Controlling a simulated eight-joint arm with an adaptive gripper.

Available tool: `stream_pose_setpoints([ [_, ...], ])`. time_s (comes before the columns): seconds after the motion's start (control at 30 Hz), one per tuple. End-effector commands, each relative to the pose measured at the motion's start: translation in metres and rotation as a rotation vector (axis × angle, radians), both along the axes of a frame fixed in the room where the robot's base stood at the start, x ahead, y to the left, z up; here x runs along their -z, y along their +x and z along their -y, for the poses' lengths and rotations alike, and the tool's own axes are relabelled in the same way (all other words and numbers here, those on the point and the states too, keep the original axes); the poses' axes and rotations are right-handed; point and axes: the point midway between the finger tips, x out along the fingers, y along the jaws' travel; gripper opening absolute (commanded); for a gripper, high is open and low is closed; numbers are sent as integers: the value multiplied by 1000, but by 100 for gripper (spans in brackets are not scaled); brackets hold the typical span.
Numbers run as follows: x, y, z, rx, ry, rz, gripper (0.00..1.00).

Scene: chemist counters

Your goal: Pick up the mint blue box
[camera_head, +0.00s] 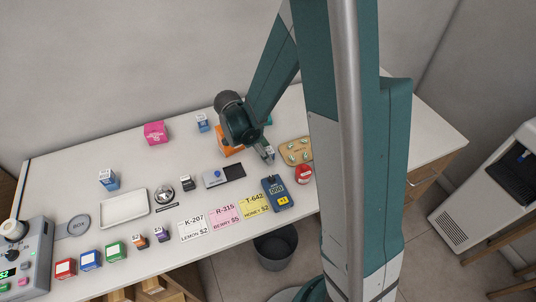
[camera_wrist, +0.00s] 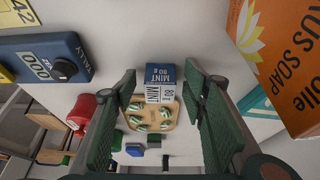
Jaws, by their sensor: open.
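The mint blue box (camera_wrist: 161,73) has blue and white faces lettered "MINT" and "80 g". In the wrist view it stands between the fingertips of my gripper (camera_wrist: 160,88), with a gap visible at its right side; contact at the left is hard to tell. My gripper is open, its two green fingers one on each side of the box. In the head view my gripper (camera_head: 266,151) is low over the counter, left of the wooden tray, and its fingers largely hide the box.
The wooden tray (camera_head: 306,142) with several striped candies is close by. An orange soap box (camera_wrist: 284,50) stands near the right finger. A red bottle (camera_head: 303,174) and blue tally counter (camera_head: 277,194) are nearby. Other blue boxes (camera_head: 203,122) (camera_head: 109,180) stand farther left on the white counter.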

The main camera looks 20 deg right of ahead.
Motion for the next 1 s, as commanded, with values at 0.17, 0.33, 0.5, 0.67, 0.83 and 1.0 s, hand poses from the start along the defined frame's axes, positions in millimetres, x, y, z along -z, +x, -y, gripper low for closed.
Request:
stream_pose_setpoints([
  [0.17, 0, 0, 0, 0, 0, 0, 43],
  [0.33, 0, 0, 0, 0, 0, 0, 43],
  [0.5, 0, 0, 0, 0, 0, 0, 33],
  [0.67, 0, 0, 0, 0, 0, 0, 12],
  [0.83, 0, 0, 0, 0, 0, 0, 12],
  [1.0, -1, 0, 0, 0, 0, 0, 12],
])
